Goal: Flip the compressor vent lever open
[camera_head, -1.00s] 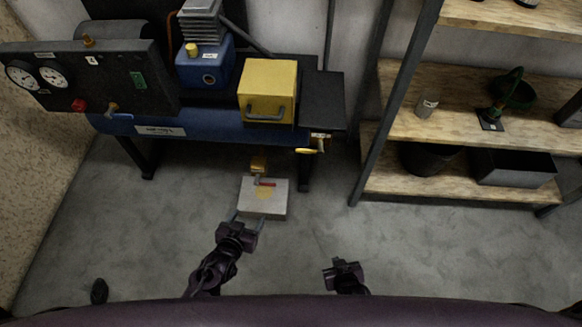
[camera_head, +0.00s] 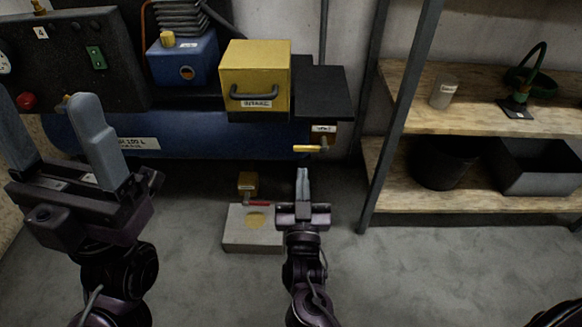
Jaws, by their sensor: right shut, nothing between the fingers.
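The blue compressor tank (camera_head: 210,138) lies across the back. At its right end is a small brass valve with a yellow lever (camera_head: 307,148), lying roughly level and pointing left. A small white label (camera_head: 323,128) sits just above it. My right gripper (camera_head: 302,172) is shut and empty, its fingers pointing up just below the yellow lever in the picture. I cannot tell whether they touch it; a small gap shows. My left gripper (camera_head: 48,105) is open and empty, large in front of the tank's left end.
A grey block (camera_head: 238,240) with a red lever (camera_head: 257,203) and a yellow part stands on the floor. The yellow intake box (camera_head: 257,70) is above the tank. A shelf post (camera_head: 400,115) rises at right.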

